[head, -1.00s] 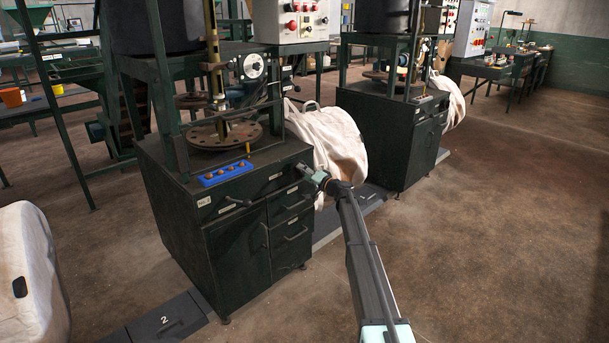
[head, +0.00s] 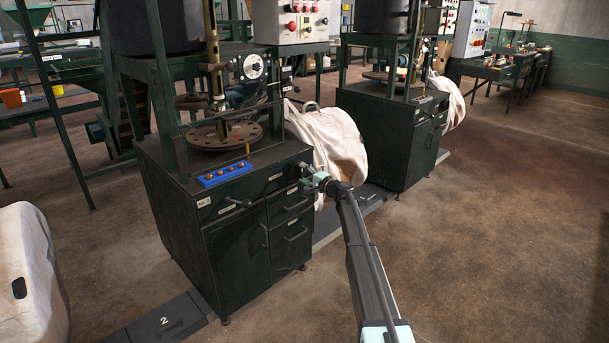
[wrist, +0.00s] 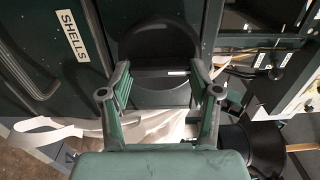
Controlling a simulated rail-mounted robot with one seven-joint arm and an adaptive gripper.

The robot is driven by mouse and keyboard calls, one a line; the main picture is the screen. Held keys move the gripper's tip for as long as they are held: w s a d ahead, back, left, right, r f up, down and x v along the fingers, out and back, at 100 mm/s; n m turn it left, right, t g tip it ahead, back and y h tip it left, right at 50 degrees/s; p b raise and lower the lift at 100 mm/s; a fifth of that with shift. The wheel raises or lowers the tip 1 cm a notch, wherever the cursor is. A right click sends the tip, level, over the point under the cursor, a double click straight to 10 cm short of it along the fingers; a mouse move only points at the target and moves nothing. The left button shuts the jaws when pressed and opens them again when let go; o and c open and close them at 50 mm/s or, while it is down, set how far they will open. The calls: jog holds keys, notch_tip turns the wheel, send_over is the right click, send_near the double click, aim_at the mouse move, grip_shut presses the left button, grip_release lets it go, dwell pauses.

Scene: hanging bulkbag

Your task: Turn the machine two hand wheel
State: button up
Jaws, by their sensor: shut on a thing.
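The dark green machine two cabinet (head: 230,235) stands in the middle of the head view, with a floor plate marked 2 at its foot. My gripper (head: 308,172) is at its upper right front edge; the hand wheel is too small and dark to make out there. In the wrist view, the black round hand wheel (wrist: 155,38) lies straight ahead. My gripper (wrist: 160,73) has one finger on each side of a dark bar across the wheel and is shut on it. The fingers stand apart by the width of the held part.
A pale bulk bag (head: 335,145) hangs right behind the cabinet, close to my arm. A blue tray (head: 226,174) with small round items lies on the cabinet top. A second machine (head: 390,135) stands behind to the right. The floor at right is clear.

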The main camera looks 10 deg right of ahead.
jog(key=shift+w, duration=0.1)
jog(key=o, duration=1.1)
jog(key=shift+a, duration=0.1)
jog(key=shift+o, duration=0.2)
jog(key=v, duration=1.2)
jog(key=shift+r, duration=0.1)
